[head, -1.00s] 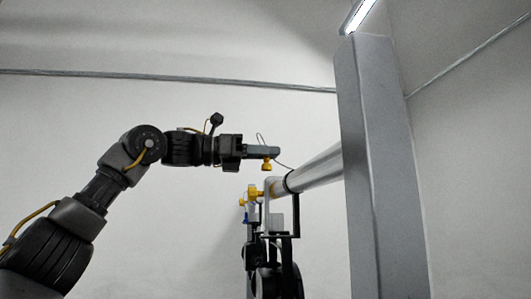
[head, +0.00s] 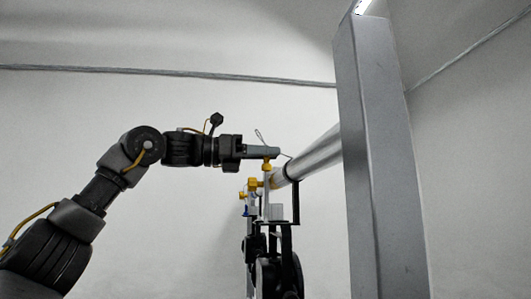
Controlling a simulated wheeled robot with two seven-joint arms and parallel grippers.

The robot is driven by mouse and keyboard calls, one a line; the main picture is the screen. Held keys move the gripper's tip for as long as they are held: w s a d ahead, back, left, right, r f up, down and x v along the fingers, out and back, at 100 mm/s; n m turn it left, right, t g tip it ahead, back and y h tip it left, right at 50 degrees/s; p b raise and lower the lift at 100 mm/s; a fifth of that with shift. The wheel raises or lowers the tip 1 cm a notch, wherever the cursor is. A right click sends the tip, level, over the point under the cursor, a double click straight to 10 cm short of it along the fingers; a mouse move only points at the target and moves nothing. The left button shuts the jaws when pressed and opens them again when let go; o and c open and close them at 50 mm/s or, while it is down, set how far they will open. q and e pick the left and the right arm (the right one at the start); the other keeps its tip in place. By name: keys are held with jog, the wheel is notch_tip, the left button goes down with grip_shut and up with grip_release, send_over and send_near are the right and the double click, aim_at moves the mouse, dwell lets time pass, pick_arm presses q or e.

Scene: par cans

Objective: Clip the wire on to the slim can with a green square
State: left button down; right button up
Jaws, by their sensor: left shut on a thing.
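My left gripper (head: 272,152) reaches in from the left and is shut on a thin wire (head: 260,136). One loop of the wire stands above the fingers, and another bit (head: 286,154) shows at the fingertips. The gripper is beside the near end of the pipe, above the hanging lamps. A black can (head: 277,277) hangs in its frame below the pipe, with part of another can (head: 252,246) behind it. No green square shows, so I cannot tell which is the slim can. My right gripper is out of view.
The silver pipe (head: 315,156) runs back toward a tall grey post (head: 380,160) on the right. Yellow knobs (head: 267,166) and clamps sit near the pipe's end, close under my gripper. Free room lies left of the lamps, before a bare wall.

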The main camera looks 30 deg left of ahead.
pick_arm(q)
jog(key=shift+f+b, duration=2.8)
jog(key=shift+f, duration=1.25)
jog(key=shift+w+a+r+p, duration=0.15)
jog(key=shift+w+a+p, duration=0.15)
jog(key=shift+p, duration=0.3)
jog(key=shift+w+a+f+p, duration=0.1)
jog(key=shift+w+a+p, duration=1.2)
jog(key=shift+p, duration=0.75)
jog(key=shift+w+a+f+p, duration=0.15)
jog(key=shift+w+a+p, duration=0.8)
jog(key=shift+w+p, duration=0.9)
jog(key=shift+w+a+f+p, duration=0.1)
jog(key=shift+w+a+p, duration=1.1)
jog(key=shift+p, duration=1.05)
jog(key=shift+w, duration=0.1)
jog(key=shift+d+f+p, duration=0.1)
jog(key=shift+f+p, duration=0.2)
jog(key=shift+f, duration=0.15)
